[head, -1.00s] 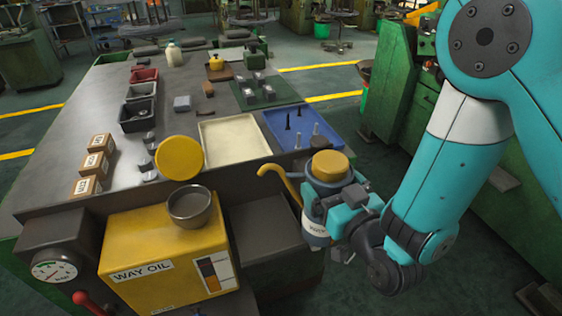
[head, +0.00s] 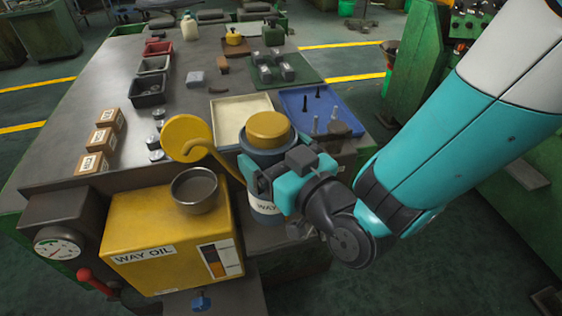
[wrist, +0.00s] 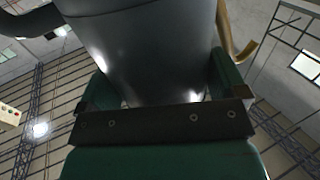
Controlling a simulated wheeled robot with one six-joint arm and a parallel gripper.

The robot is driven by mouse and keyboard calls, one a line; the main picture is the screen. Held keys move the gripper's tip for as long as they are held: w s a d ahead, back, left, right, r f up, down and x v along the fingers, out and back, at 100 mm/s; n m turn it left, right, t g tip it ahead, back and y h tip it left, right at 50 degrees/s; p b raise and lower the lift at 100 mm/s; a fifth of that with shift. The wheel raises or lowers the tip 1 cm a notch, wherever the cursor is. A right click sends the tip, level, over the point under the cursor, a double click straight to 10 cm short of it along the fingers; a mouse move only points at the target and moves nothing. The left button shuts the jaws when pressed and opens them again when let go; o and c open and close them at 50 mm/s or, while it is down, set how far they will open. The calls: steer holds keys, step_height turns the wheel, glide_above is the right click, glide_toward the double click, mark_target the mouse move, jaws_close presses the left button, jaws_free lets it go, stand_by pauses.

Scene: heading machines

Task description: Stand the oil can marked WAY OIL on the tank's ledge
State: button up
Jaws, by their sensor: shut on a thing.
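The oil can (head: 267,160) is blue-grey with a yellow cap, a curved yellow spout and a white label on which WAY shows. My gripper (head: 275,182) is shut around its body and holds it upright. In the wrist view the can (wrist: 145,50) fills the space between my gripper's fingers (wrist: 155,90). The yellow tank (head: 150,240) marked WAY OIL is left of the can, with a round filler cup (head: 195,188) on top. The can is over the tank's right side, where the ledge was; my gripper and the can hide most of that ledge. I cannot tell whether the base touches it.
A yellow round lid (head: 186,137) stands open behind the cup. A gauge (head: 58,243) and a red lever (head: 90,278) are at the tank's left. Behind are a cream tray (head: 228,112), a blue tray (head: 345,122) with upright pins, and small cartons (head: 101,140).

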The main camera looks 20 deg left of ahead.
steer(key=w, duration=0.1)
steer(key=w+a, duration=0.2)
steer(key=shift+w+a+f+b, duration=0.1)
steer(key=shift+w+f+b, duration=0.2)
steer(key=shift+f+b, duration=0.1)
steer(key=f+b, duration=0.4)
steer(key=shift+w+a, duration=0.1)
steer(key=shift+w, duration=0.1)
steer(key=shift+f+b, duration=1.5)
steer(key=shift+b, duration=0.05)
steer(key=o, duration=1.3)
steer(key=shift+o, duration=0.2)
steer(key=shift+s+f, duration=0.1)
steer(key=shift+f, duration=0.05)
